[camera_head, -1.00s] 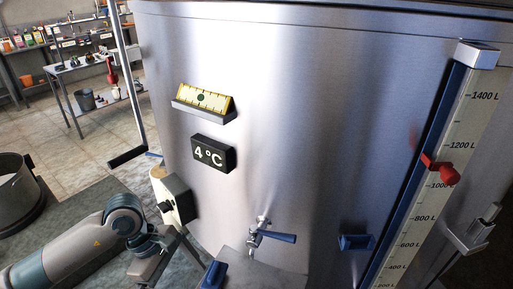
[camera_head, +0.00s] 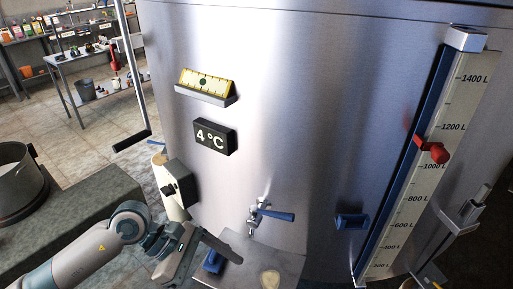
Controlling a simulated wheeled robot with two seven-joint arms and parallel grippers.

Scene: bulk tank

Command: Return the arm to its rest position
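My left arm comes in from the lower left, and my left gripper (camera_head: 222,250) is at the bottom left of centre, in front of the big steel tank (camera_head: 300,90). I see the gripper side-on, so whether it is open or shut does not show. No held object is visible at it. It is near a small blue item (camera_head: 213,262) on the metal shelf (camera_head: 285,262) and below and left of the tap with a blue lever (camera_head: 273,215). My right gripper is not in view.
The tank carries a 4 °C display (camera_head: 214,137), a yellow dial wedge (camera_head: 205,84), a blue block (camera_head: 351,219) and a level gauge with a red pointer (camera_head: 433,149). A black box (camera_head: 181,184) is left of the tap. A metal pot (camera_head: 18,182) stands far left.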

